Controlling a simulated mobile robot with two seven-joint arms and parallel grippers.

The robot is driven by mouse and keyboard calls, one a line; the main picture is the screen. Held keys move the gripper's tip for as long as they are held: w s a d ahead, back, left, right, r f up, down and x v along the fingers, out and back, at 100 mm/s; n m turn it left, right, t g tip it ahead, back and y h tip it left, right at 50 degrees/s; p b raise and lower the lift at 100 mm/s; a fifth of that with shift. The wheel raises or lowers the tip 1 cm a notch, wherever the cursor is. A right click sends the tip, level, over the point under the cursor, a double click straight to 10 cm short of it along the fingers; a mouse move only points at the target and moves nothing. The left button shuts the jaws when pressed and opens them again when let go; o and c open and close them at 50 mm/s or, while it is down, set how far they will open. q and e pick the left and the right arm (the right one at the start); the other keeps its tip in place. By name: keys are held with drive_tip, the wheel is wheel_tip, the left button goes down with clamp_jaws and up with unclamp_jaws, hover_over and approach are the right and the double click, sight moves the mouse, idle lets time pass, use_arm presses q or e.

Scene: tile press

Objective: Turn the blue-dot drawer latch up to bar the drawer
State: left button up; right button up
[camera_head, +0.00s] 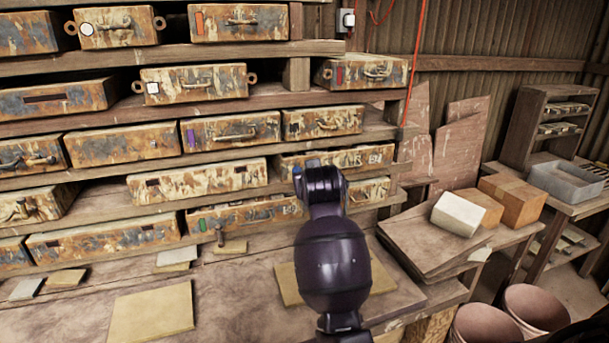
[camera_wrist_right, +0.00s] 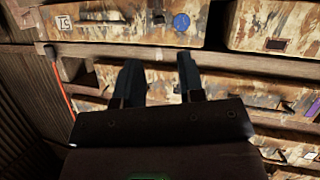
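In the right wrist view, which appears upside down, a blue dot (camera_wrist_right: 181,22) is on the front of a rusty, blotched drawer (camera_wrist_right: 215,12). A small dark fitting (camera_wrist_right: 158,18) beside the dot may be its latch; its angle is too small to tell. My right gripper (camera_wrist_right: 158,65) is open and empty, its two dark fingers apart in front of the shelf, clear of the dot in the picture. My left gripper is out of view.
Other rusty drawers fill the wooden shelves, including a purple-marked one (camera_head: 230,130) and a green-marked one (camera_head: 245,214). Flat tiles (camera_head: 150,312) lie on the bench below. Boxes (camera_head: 512,198) stand at the right. An orange cord (camera_head: 415,65) hangs by the shelf's right end.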

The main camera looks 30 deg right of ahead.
drive_tip(key=p+x, duration=0.1)
drive_tip(key=x, duration=1)
drive_tip(key=shift+r, duration=0.1)
